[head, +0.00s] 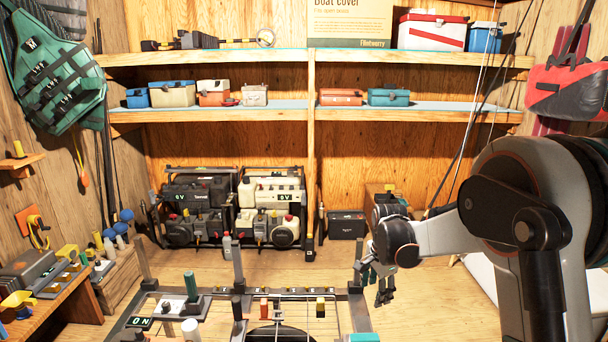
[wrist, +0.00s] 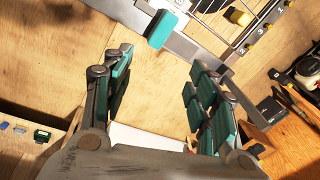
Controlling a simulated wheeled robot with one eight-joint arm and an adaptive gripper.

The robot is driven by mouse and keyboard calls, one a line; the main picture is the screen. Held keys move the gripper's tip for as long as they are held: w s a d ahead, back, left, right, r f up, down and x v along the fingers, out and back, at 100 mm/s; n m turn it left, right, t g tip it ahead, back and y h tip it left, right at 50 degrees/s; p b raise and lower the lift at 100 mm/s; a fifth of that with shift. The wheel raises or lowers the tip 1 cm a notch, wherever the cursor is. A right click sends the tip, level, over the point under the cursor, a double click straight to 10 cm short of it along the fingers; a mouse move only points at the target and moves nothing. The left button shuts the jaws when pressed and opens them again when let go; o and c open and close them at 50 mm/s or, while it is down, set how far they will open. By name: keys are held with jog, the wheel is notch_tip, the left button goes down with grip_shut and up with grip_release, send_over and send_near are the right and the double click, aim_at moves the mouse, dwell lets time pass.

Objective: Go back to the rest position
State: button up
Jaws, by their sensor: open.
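My gripper (head: 376,287) hangs at the end of my arm, right of centre in the head view, beside the right edge of the metal frame rig (head: 355,310). In the wrist view my gripper (wrist: 160,95) shows its two teal-padded fingers spread wide with nothing between them. A teal block (wrist: 162,30) lies on the metal frame beyond the fingertips, apart from them. It also shows at the bottom of the head view (head: 364,337).
Generator-like machines (head: 270,210) stand at the back wall below shelves (head: 220,117) of tackle boxes. A black box (head: 346,224) sits on the floor behind my gripper. A wooden bench (head: 55,300) stands at the left. Rods (head: 470,120) lean at the right.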

jog(key=s+r+n+t, duration=0.3)
jog(key=s+r+n, duration=0.4)
jog(key=s+r, duration=0.8)
jog(key=s+n+t, duration=0.2)
jog(key=s+n, duration=0.5)
jog(key=s, duration=1.1)
jog(key=shift+a+t, duration=0.25)
jog(key=shift+t, duration=0.05)
